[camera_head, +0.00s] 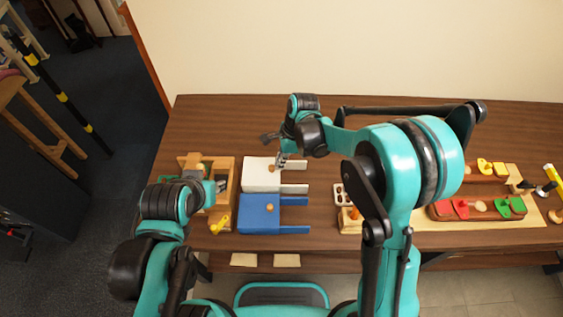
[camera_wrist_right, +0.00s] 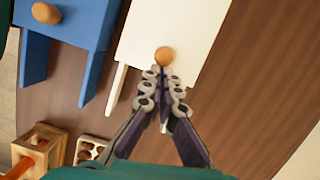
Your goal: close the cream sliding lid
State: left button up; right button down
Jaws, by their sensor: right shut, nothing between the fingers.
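The cream sliding lid (camera_head: 258,180) is a pale flat panel with a small round wooden knob (camera_wrist_right: 164,56). It lies right of the open wooden box (camera_head: 233,165), with two pale prongs pointing right. In the right wrist view the lid (camera_wrist_right: 195,25) fills the top middle. My right gripper (camera_head: 281,161) is over the lid by its knob. In the wrist view its fingertips (camera_wrist_right: 163,76) are together, empty, just below the knob; contact is unclear. My left gripper (camera_head: 217,186) is over the wooden box; its fingers are too small to read.
A blue lid (camera_head: 259,218) with a wooden knob lies just in front of the cream one. A yellow piece (camera_head: 220,225) is at the box's front. Right of my right arm is a wooden board (camera_head: 470,225) with coloured blocks. The table (camera_head: 230,120) behind the lids is clear.

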jog(key=d+r+p, duration=0.2)
jog(key=d+r, duration=0.4)
jog(key=r, duration=0.4)
jog(key=shift+w+d, duration=0.2)
jog(key=shift+w, duration=0.25)
jog(key=shift+f, duration=0.1)
